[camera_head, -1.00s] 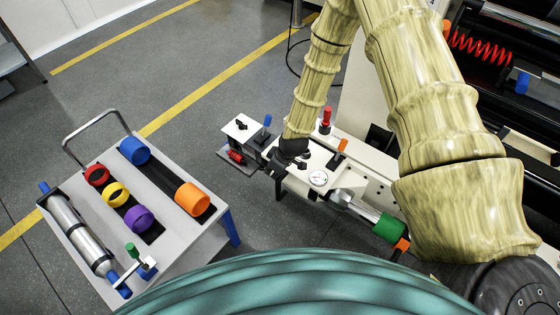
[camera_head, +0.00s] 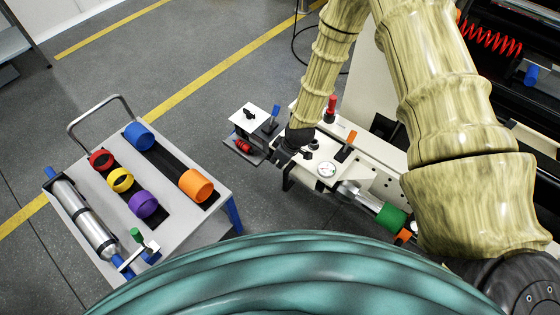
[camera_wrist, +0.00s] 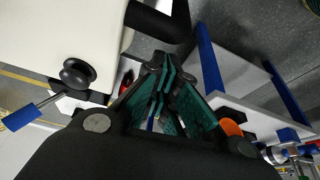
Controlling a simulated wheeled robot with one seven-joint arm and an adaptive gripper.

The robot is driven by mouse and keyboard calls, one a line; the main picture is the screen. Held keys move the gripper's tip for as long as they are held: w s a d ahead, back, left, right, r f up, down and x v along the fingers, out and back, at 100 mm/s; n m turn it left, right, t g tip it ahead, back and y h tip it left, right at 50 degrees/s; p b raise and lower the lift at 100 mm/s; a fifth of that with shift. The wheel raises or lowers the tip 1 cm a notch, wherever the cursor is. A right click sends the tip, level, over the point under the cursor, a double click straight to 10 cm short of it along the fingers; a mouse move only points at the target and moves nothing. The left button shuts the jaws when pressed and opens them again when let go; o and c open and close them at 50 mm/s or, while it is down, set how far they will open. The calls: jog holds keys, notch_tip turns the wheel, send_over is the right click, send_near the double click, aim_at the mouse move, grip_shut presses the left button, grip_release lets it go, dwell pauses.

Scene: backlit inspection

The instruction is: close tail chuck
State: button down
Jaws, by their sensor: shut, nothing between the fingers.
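I cannot tell which part is the tail chuck. My gripper (camera_head: 283,157) is low beside the bench, near that block. In the wrist view my gripper (camera_wrist: 168,75) is shut and empty; a blue-handled lever (camera_wrist: 22,117) and black knob (camera_wrist: 76,73) are left of it.
A grey cart (camera_head: 190,222) at left carries coloured rings and a long metal cylinder (camera_head: 85,217). Open floor lies between cart and bench. A dark machine bay with a red coil (camera_head: 490,36) is at upper right.

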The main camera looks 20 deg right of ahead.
notch_tip(320, 180, up, 10)
jog(key=shift+s+d, duration=0.15)
jog(key=shift+s, duration=0.1)
dwell(0.4)
jog(key=s+d+f+m+g+h+p, duration=0.1)
jog(key=s+m+p, duration=0.3)
jog(key=s, duration=1.2)
jog(key=s+d+f+m+g+h+p, duration=0.1)
jog(key=s+d+m+g+p, duration=0.1)
jog(key=s, duration=1.4)
jog(key=d+m+p, duration=0.1)
jog(key=m+p, duration=0.1)
jog(key=p, duration=0.1)
jog(key=shift+s+d+f+h+p, duration=0.15)
jog(key=shift+f+h+p, duration=0.15)
jog(key=shift+f, duration=0.05)
